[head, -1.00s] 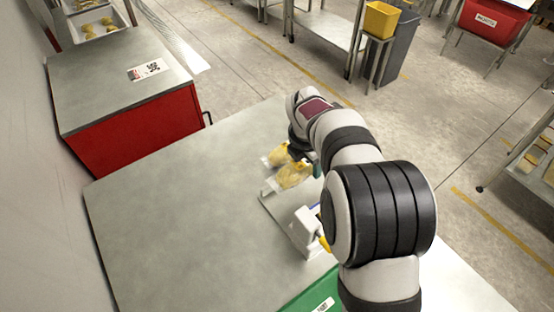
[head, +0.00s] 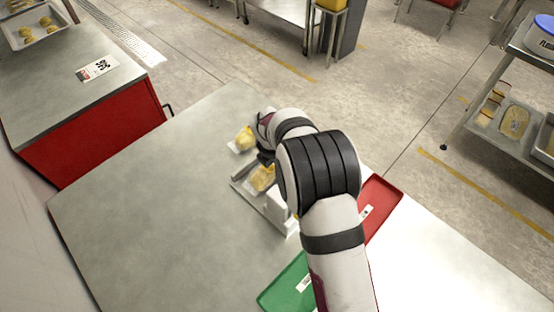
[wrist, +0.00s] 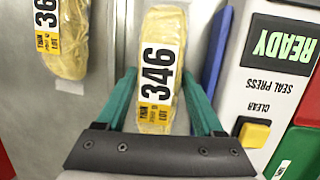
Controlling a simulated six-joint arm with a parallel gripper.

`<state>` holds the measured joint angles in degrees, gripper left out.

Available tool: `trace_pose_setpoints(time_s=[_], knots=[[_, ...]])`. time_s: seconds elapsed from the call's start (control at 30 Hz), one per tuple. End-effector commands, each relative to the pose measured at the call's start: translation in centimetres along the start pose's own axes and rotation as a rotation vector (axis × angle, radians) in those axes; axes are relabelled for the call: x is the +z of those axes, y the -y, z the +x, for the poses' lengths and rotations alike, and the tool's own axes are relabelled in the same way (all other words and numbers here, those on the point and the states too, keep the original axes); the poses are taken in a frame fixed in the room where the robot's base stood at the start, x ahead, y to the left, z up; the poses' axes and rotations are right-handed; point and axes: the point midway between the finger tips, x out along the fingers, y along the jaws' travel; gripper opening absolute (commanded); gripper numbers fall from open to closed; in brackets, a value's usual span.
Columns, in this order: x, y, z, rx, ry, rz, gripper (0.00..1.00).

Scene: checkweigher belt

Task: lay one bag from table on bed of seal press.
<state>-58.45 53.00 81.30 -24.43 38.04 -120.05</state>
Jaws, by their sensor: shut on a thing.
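My gripper (wrist: 158,82) is shut on a clear bag with yellow contents (wrist: 160,25), labelled 346, with a green finger on each side. In the head view this bag (head: 262,179) is over the bed (head: 243,194) of the seal press; whether it touches the bed I cannot tell. The press's white housing (wrist: 262,92) reads READY and stands right of the bag in the wrist view, with a blue strip between. A second bag (head: 245,138) lies on the table (head: 140,210) beyond the bed; it also shows at the wrist view's left (wrist: 65,40).
A green tray (head: 285,285) and a red tray (head: 375,205) lie on the near and right sides of the press, partly behind my arm. A red cabinet (head: 100,125) stands to the left. The table's left part is clear.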

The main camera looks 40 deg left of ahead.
Motion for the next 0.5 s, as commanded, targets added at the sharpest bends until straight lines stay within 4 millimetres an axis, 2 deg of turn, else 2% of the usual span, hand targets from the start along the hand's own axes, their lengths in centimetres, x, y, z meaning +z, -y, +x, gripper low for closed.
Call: trace_pose_setpoints(time_s=[0.27,0.3,0.43,0.5], knots=[[0.02,-0.03,-0.05,0.001,0.000,0.000,0.00],[0.02,-0.03,-0.05,0.000,0.000,0.000,0.76],[0.02,-0.02,-0.04,0.000,0.000,0.000,1.00],[0.01,-0.01,-0.04,0.000,0.000,0.000,1.00]])
